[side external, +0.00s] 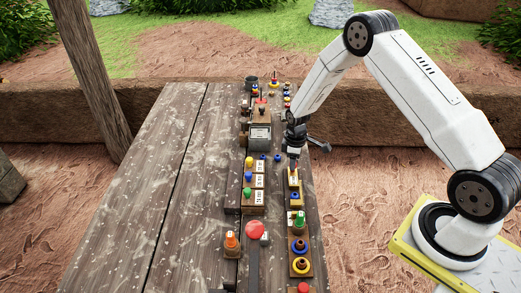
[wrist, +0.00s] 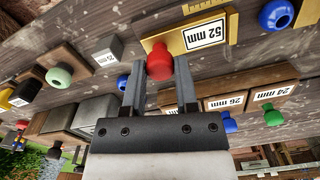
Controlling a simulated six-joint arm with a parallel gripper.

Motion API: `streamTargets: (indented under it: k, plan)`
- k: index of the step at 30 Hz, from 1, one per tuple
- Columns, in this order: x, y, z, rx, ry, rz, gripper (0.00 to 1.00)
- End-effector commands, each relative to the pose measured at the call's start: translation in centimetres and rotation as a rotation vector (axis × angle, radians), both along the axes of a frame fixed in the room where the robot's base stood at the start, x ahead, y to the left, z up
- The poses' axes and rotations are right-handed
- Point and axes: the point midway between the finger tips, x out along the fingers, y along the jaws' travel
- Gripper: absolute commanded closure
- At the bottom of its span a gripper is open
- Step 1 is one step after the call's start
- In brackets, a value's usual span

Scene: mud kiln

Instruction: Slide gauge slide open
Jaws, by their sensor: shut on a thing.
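In the side view my gripper (side external: 293,160) points down over the yellowish block (side external: 293,178) on the right part of the table. The knob is mostly hidden there by the fingers.
Wooden blocks labelled 26 mm (wrist: 226,101) and 24 mm (wrist: 272,92) stand beside my gripper. A blue knob (wrist: 275,15) is close to the slide. The table's left half (side external: 165,180) is clear.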

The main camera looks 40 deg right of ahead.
Motion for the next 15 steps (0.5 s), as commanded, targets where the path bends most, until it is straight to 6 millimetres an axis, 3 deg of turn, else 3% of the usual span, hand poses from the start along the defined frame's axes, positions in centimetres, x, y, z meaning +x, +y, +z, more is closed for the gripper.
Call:
streamTargets:
  k: [7,8,10,11,15]
  plan:
    - [0.47,-0.47,0.12,-0.007,-0.017,-0.002,1.0]
    - [0.48,-0.49,0.12,-0.007,-0.017,-0.003,0.53]
    - [0.47,-0.48,0.13,-0.006,-0.017,-0.003,0.31]
    - [0.46,-0.46,0.12,-0.006,-0.017,-0.003,0.27]
    - [0.36,-0.35,0.1,-0.005,-0.013,-0.002,0.27]
